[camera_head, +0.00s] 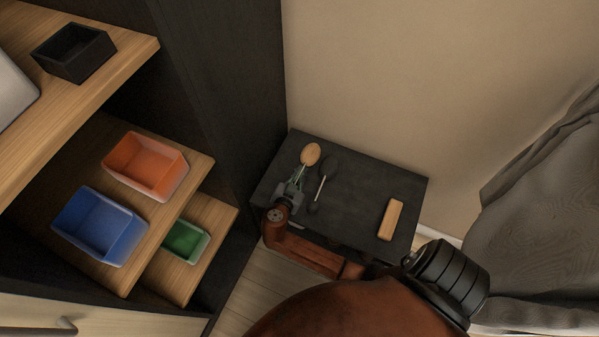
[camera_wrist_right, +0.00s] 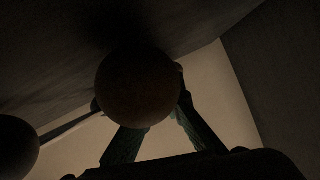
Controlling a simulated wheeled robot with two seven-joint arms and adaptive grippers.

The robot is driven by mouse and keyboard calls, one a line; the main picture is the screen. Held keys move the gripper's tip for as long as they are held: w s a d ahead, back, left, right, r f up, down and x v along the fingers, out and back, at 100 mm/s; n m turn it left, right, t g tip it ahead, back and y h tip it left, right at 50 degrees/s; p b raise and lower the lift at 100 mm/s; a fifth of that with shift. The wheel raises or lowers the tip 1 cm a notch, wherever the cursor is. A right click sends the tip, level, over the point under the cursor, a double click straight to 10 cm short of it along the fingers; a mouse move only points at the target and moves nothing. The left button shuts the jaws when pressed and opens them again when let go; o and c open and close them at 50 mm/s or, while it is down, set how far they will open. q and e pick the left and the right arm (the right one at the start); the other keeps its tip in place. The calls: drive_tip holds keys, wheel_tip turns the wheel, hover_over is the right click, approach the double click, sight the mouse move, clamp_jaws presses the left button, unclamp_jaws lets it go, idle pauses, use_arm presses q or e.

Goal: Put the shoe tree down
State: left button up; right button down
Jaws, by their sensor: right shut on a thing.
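A shoe tree with a pale wooden egg-shaped end (camera_head: 310,153) is held at the left part of the dark nightstand top (camera_head: 358,192). My right gripper (camera_head: 299,175) is shut on it, just short of the wooden end. In the right wrist view the rounded end (camera_wrist_right: 138,88) sits between the fingers, close to the dark top; I cannot tell if it touches. A second shoe tree, with a dark end (camera_head: 328,167) and a pale rod, lies just to the right. My left gripper is out of view.
A wooden block or brush (camera_head: 391,219) lies on the right of the top. A dark cabinet side (camera_head: 225,90) rises at the left. Orange (camera_head: 146,163), blue (camera_head: 98,226), green (camera_head: 185,241) and black (camera_head: 74,52) bins stand on shelves. The top's middle is clear.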

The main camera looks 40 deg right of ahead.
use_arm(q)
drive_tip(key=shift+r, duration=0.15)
use_arm(e)
drive_tip(key=c, duration=2.6)
unclamp_jaws()
drive_tip(key=shift+f, duration=0.1)
drive_tip(key=o, duration=0.5)
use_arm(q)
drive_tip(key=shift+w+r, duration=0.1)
